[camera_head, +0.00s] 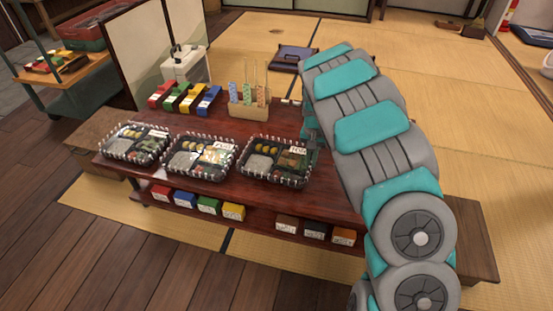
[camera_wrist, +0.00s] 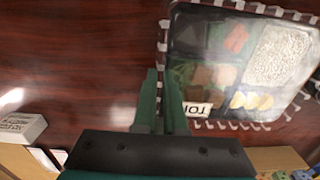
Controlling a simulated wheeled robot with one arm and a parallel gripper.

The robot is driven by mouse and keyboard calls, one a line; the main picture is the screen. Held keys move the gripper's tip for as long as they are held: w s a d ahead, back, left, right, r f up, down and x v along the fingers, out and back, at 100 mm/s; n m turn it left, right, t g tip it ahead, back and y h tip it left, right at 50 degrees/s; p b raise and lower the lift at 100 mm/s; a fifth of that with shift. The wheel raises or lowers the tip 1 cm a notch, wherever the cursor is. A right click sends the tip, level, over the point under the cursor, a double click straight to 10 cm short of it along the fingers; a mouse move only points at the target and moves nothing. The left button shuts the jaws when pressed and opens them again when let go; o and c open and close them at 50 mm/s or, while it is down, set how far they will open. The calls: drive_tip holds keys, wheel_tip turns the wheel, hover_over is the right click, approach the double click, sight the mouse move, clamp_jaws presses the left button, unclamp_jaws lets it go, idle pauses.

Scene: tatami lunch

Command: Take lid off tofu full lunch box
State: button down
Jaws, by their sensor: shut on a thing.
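The tofu lunch box (camera_head: 273,163) is the right one of three black boxes with striped rims on the low table. In the wrist view its clear, glossy lid (camera_wrist: 215,65) covers rice, yellow slices, greens and brown pieces, with a partly readable "TOF" label (camera_wrist: 197,109). My gripper (camera_wrist: 161,76) is at the lid's near side edge, its fingers close together and shut on that edge. In the head view my gripper (camera_head: 311,137) is at the box's right side, mostly hidden by my arm. The lid still appears to lie over the box; any small gap cannot be told.
Two other lunch boxes, the middle one (camera_head: 198,157) and the left one (camera_head: 135,144), stand to the left. Coloured boxes (camera_head: 184,98) and a holder with patterned sticks (camera_head: 249,105) stand behind. A lower shelf (camera_head: 262,221) holds small coloured boxes. A white labelled block (camera_wrist: 20,128) shows in the wrist view.

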drive_tip(key=shift+r, duration=0.1)
drive_tip(key=shift+r+p, duration=0.55)
drive_tip(key=shift+r, duration=1.85)
